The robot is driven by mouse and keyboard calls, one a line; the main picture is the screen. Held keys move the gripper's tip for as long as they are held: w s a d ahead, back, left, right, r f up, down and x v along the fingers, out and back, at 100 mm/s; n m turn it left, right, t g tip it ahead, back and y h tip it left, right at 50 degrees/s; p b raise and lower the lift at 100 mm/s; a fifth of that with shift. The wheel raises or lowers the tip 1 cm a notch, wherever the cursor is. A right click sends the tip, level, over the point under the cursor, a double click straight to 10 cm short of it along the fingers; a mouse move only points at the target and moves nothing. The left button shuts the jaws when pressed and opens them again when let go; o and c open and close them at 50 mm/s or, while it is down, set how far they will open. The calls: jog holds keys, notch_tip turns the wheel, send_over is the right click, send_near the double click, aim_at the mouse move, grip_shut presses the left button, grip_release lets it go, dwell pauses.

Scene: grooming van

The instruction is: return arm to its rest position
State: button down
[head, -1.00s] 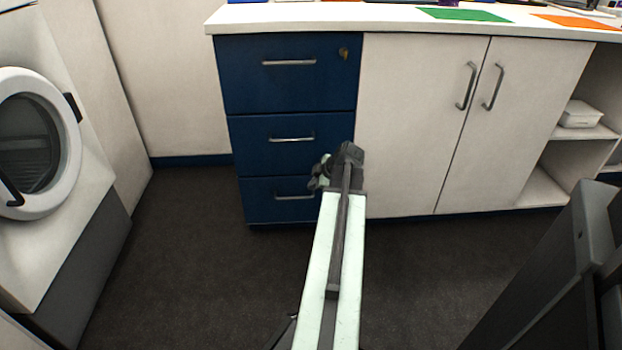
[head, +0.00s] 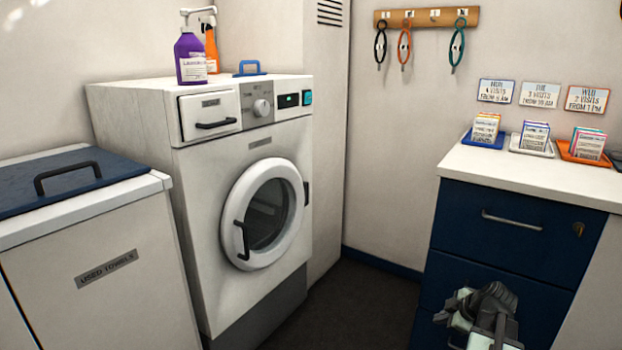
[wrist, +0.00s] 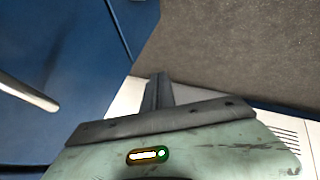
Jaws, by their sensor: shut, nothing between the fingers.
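The end of my arm with my gripper (head: 480,312) shows at the lower right of the head view, in front of the blue drawer unit (head: 505,262). In the wrist view my gripper (wrist: 158,92) is shut, with dark fingers pressed together and nothing between them. The blue drawer front (wrist: 60,85) and a blurred metal handle (wrist: 25,92) lie to its left there. The rest of my arm is cut off by the bottom of the head view.
A white front-loading washer (head: 155,110) stands at centre left, its round door shut. A used-towels bin (head: 95,230) is beside it. The counter (head: 540,185) holds card trays. A rack (head: 425,17) with loops hangs above. Dark floor (head: 365,305) shows between washer and drawers.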

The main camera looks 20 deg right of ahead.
jog(key=w+a+r+n+g+y+p, duration=0.15)
jog(key=w+a, duration=0.25)
jog(key=a, duration=0.7)
jog(key=w+a+r+n+g+p, duration=0.15)
jog(key=w+a, duration=0.25)
jog(key=a, duration=0.8)
jog(key=w+a+n+y+p, duration=0.15)
jog(key=w+a, duration=0.25)
jog(key=a, duration=0.7)
jog(key=s+a+m+g+h+p, duration=0.1)
jog(key=s+a+m, duration=0.15)
jog(key=a, duration=0.45)
jog(key=s+a+m+g+h+p, duration=0.1)
jog(key=s+a+m+g, duration=0.15)
jog(key=a, duration=0.35)
jog(key=s+d+m+h, duration=0.1)
jog(key=s+d+m, duration=0.2)
jog(key=m, duration=0.5)
notch_tip(320, 180, up, 38)
jog(key=m+p, duration=0.1)
jog(key=p, duration=3.7)
jog(key=shift+g, duration=0.35)
jog(key=shift+w+f, duration=0.1)
jog(key=shift+f, duration=0.05)
